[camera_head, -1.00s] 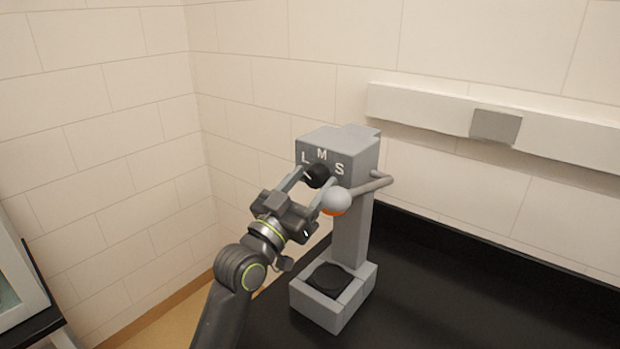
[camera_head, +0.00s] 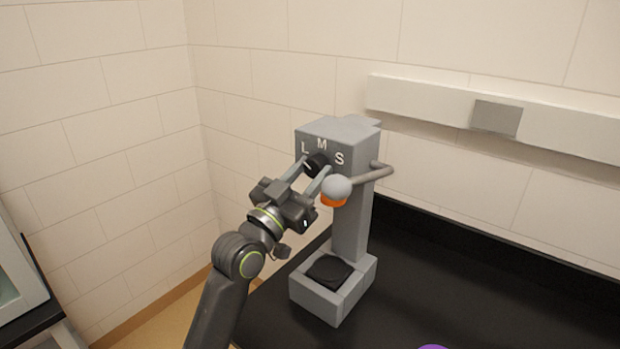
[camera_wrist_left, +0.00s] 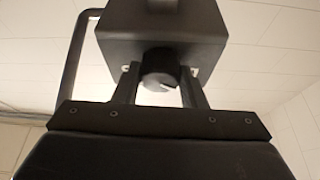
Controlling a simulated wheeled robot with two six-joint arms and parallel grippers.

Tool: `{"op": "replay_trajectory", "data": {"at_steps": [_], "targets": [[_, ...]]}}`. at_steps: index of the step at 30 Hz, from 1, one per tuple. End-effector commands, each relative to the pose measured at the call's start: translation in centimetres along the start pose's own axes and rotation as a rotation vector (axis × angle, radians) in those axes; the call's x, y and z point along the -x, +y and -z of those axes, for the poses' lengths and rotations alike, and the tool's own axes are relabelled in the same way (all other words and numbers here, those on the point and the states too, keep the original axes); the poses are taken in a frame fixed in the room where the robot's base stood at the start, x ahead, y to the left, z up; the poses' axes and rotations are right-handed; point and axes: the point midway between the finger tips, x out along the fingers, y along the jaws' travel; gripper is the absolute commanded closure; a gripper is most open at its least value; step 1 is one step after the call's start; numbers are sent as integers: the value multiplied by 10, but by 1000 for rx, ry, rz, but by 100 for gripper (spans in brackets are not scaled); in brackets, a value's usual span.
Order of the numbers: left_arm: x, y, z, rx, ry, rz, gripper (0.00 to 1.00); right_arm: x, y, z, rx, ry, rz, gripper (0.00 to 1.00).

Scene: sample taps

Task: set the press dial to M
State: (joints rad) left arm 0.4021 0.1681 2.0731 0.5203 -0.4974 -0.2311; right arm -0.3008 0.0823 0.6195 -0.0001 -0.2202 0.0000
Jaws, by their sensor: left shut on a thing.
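The grey press (camera_head: 350,215) stands upright on the black bench, with letters L, M and S on its head. The black dial (camera_head: 317,163) sits below the letters. Its white mark appears to point up-left, toward L. My left gripper (camera_head: 315,165) is shut on the dial, one finger on each side. In the left wrist view the dial (camera_wrist_left: 160,68) is between the two fingers (camera_wrist_left: 160,85), with its white mark at lower right. The fingers partly cover the dial's sides. My right gripper is not in view.
A purple thing (camera_head: 433,346) barely shows at the bottom edge. The black bench (camera_head: 460,290) is clear at right.

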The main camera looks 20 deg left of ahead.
Motion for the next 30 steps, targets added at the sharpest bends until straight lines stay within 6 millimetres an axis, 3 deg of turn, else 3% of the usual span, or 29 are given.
{"op": "replay_trajectory", "data": {"at_steps": [18, 30], "targets": [[3, -3, -5, -475, 4, -194, 85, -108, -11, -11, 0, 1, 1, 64], [0, -4, 0, -768, 2, -317, 85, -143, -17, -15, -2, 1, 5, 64]]}}
